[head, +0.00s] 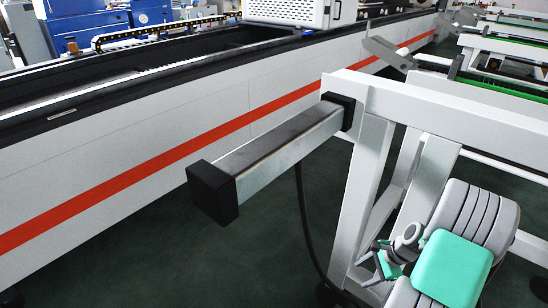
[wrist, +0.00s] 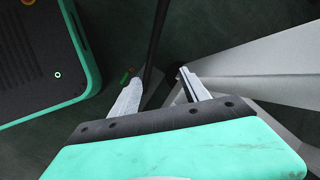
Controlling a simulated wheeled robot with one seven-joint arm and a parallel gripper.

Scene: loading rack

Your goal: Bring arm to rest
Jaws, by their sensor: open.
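My gripper (head: 371,262) is at the lower right of the head view, low beside the white rack frame (head: 370,150). My arm is folded in close there, its grey and teal links partly covering the rack's lower part. In the wrist view my gripper (wrist: 156,74) has its two pale fingers spread apart with nothing between them. Dark floor and a thin black cable (wrist: 156,40) lie beyond the fingers.
A square metal bar (head: 275,145) with black end caps juts left from the rack. A long white machine (head: 150,165) with a red stripe runs behind it. A white rack leg (wrist: 260,72) is close right of the fingers. Dark floor (head: 190,260) is clear between machine and rack.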

